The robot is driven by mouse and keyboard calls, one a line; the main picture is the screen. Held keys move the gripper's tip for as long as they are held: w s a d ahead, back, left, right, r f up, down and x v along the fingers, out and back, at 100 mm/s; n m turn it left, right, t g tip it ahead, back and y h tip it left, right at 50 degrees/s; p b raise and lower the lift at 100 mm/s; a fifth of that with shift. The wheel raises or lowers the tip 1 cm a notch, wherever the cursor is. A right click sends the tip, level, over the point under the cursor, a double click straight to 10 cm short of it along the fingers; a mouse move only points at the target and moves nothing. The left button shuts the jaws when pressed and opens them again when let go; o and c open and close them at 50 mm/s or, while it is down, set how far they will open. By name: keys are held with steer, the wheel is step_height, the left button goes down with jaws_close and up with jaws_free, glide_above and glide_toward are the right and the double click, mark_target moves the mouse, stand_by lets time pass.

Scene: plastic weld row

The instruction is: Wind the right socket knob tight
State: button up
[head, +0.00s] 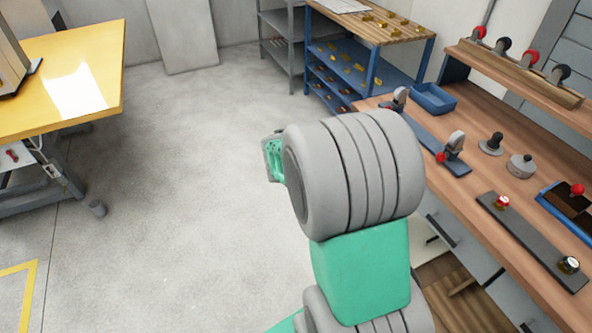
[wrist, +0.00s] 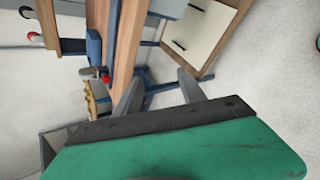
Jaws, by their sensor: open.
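A long dark plate (head: 532,238) lies on the wooden workbench at the right of the head view. It carries two knobs: a red-topped one (head: 502,202) at its far left end and a dark one with a pale top (head: 568,265) at its near right end. The dark one is the right of the two; I cannot tell how tight it sits. My gripper (wrist: 159,77) shows in the wrist view with its two grey fingers apart and nothing between them. In the head view my arm hides the fingers. The gripper is well away from both knobs.
The workbench (head: 480,182) also holds toggle clamps (head: 453,147), a blue bin (head: 433,98), a grey round piece (head: 520,166) and a blue tray (head: 562,207). A raised shelf (head: 518,72) with red and black knobs runs behind. A yellow table (head: 105,45) stands left; open floor lies between.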

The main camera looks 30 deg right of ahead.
steer(key=w+a+r+m+t+y+p, duration=0.1)
steer(key=a+r+m+y, duration=0.1)
steer(key=a, duration=0.7)
steer(key=w+a+r+m+t+y+p, duration=0.1)
steer(key=a+y, duration=0.3)
steer(key=a, duration=0.5)
steer(key=shift+a+r+m+p, duration=0.4)
steer(key=shift+r+m+p, duration=0.15)
steer(key=shift+p, duration=0.25)
steer(key=shift+w, duration=0.15)
steer(key=n+g+h+b, duration=0.4)
steer(key=n+g+h, duration=0.2)
steer(key=n+h, duration=0.75)
glide_toward(439, 158)
steer(key=shift+n, duration=0.3)
steer(key=d, duration=0.5)
steer(key=s+d, duration=0.1)
steer(key=d, duration=0.2)
steer(key=shift+s+d, duration=0.1)
